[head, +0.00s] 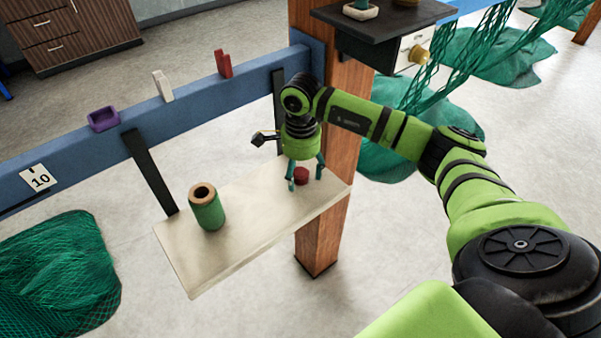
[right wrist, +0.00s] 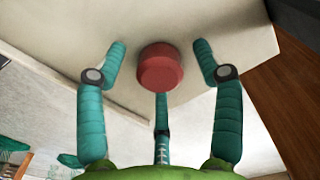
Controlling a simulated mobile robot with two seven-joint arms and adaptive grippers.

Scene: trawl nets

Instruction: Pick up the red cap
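The red cap (head: 301,175) sits on the pale shelf (head: 240,232), near its right end. My right gripper (head: 305,178) is above the shelf at the cap, fingers pointing down. In the right wrist view the red cap (right wrist: 160,67) lies between the spread green fingertips of my right gripper (right wrist: 160,62), with a visible gap on both sides. A third finger shows below the cap in that view; I cannot tell whether it touches the cap. The right gripper is open. My left gripper is in neither view.
A green spool (head: 207,208) with a brown top stands on the shelf's left half. A blue beam (head: 190,105) behind carries a purple tray (head: 103,118), a white item (head: 163,86) and a red item (head: 223,64). A wooden post (head: 343,150) rises beside the shelf's right end.

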